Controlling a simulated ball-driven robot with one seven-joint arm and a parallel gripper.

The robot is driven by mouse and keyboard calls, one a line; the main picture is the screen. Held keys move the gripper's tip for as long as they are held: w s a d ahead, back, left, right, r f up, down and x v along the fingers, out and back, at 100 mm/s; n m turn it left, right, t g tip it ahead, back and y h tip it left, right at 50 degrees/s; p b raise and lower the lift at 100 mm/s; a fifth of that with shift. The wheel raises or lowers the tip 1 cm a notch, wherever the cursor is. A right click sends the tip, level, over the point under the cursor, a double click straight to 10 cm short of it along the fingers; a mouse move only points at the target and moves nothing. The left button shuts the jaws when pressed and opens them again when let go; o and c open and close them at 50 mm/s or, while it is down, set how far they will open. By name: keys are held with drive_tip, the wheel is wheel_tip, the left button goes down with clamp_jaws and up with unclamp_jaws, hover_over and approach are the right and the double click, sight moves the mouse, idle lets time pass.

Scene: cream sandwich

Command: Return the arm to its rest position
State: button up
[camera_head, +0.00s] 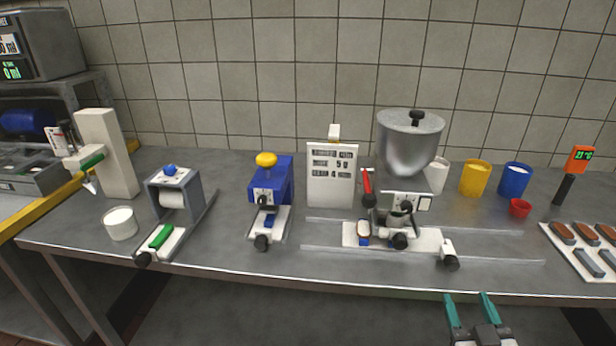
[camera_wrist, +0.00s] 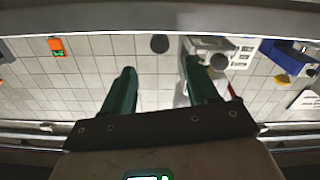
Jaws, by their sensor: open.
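My gripper (camera_head: 470,306) is at the lower right of the head view, in front of the table's front edge and apart from everything on it. Its two green fingers are spread, with nothing between them. In the wrist view the gripper (camera_wrist: 155,80) also shows open and empty, with the tiled wall behind it and the scene upside down. Most of my arm is outside the head view.
The grey table (camera_head: 330,275) carries a hopper machine (camera_head: 408,150), a blue press (camera_head: 270,185), a roller device (camera_head: 173,200) and a sign (camera_head: 332,178). A tray (camera_head: 575,255) of bars lies at right. Cups (camera_head: 475,178) stand behind. Space before the table is clear.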

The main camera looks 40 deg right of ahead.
drive_tip(key=w+a+f+n+g+y+p, duration=0.1)
drive_tip(key=w+a+f+n+g+y, duration=0.15)
drive_tip(key=a+f+y, duration=0.4)
drive_tip(key=w+a+f+n+g+y+p, duration=0.2)
drive_tip(key=w+a+f+g+y, duration=0.1)
drive_tip(key=a+f+y, duration=0.4)
drive_tip(key=s+a+n+g, duration=0.2)
drive_tip(key=s+a+g, duration=0.3)
drive_tip(key=a, duration=0.2)
drive_tip(key=shift+s+a+f+n, duration=0.2)
drive_tip(key=shift+s+a+n, duration=0.1)
drive_tip(key=shift+a+n, duration=0.05)
